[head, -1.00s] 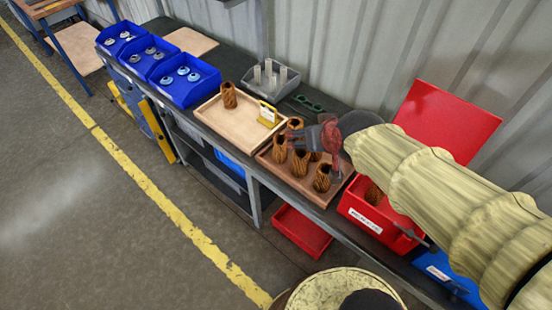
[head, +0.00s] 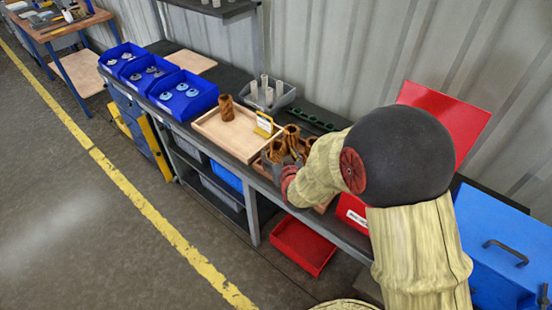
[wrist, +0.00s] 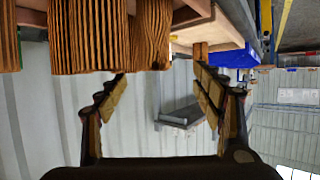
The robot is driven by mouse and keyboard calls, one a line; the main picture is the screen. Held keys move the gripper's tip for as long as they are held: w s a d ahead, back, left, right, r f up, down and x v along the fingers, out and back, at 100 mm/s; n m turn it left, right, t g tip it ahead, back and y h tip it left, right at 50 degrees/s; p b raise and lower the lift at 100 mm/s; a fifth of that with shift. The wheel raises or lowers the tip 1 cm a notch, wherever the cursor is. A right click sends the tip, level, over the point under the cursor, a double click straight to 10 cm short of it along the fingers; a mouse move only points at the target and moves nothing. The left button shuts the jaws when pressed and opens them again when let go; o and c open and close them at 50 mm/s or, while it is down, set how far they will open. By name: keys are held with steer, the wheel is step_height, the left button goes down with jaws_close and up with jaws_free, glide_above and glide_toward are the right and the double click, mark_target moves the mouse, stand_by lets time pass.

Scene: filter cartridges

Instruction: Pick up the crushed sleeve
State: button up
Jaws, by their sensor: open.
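Several brown pleated sleeves stand in a wooden tray on the bench; one sleeve (head: 292,134) shows beside my arm in the head view. I cannot tell which sleeve is crushed. In the wrist view a large pleated sleeve (wrist: 88,36) fills the upper left, with another sleeve (wrist: 151,36) close beside it. My gripper (wrist: 162,82) is open with nothing between its fingers. Its left finger tip is close to the lower edge of these sleeves in the picture. In the head view my arm hides part of the tray and most of the gripper.
A lone sleeve (head: 227,107) stands on a light wooden tray (head: 213,128) with a yellow-framed sign (head: 264,124). Blue bins (head: 184,92) line the far bench end. A grey holder (head: 267,97) stands behind. A red bin (head: 352,213) with raised lid (head: 445,110) is partly behind my arm.

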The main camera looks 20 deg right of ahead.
mark_target(278, 150)
steer(key=x, duration=0.2)
steer(key=b+x, duration=0.1)
steer(key=x, duration=0.1)
steer(key=shift+w+d+f+b, duration=0.15)
steer(key=shift+w+d+b, duration=0.05)
steer(key=shift+d+b, duration=0.1)
steer(key=shift+w, duration=0.35)
steer(key=c, duration=0.4)
steer(key=c, duration=0.7)
steer(key=shift+c, duration=0.6)
